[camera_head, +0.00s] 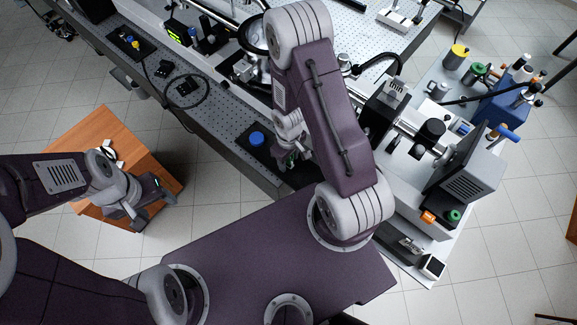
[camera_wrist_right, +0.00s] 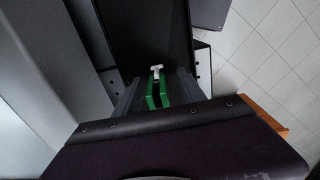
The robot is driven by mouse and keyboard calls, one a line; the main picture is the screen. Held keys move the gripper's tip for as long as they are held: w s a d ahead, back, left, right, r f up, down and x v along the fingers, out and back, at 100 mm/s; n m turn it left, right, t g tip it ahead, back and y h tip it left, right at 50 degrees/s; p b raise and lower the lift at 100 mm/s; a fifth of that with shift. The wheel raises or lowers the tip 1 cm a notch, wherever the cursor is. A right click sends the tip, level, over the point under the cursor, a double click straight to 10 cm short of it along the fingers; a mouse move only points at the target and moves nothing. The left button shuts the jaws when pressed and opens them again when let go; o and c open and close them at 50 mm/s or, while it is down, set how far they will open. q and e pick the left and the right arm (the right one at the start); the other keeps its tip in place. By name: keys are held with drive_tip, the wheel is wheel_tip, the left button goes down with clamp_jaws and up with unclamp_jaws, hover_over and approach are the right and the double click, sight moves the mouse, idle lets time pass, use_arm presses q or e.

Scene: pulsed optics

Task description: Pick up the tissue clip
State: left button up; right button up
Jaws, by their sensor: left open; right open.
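The tissue clip (camera_wrist_right: 151,98) appears to be the green two-pronged piece with a small white end, seen in the right wrist view over a black surface (camera_wrist_right: 150,35). My right gripper (camera_wrist_right: 158,88) is open, with its dark fingers on either side of the clip; I cannot tell whether they touch it. My left gripper (camera_head: 150,197) is open and empty over the wooden stand.
A blue-capped item (camera_head: 257,139) stands on the dark mat just left of my right gripper. The wooden stand (camera_head: 105,125) at left carries small white pieces. The optical table (camera_head: 340,30) and a bench with instruments (camera_head: 470,180) lie behind and right.

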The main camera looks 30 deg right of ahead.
drive_tip(key=shift+d+r, duration=0.1)
drive_tip(key=shift+d, duration=0.05)
drive_tip(key=shift+c, duration=0.6)
clamp_jaws()
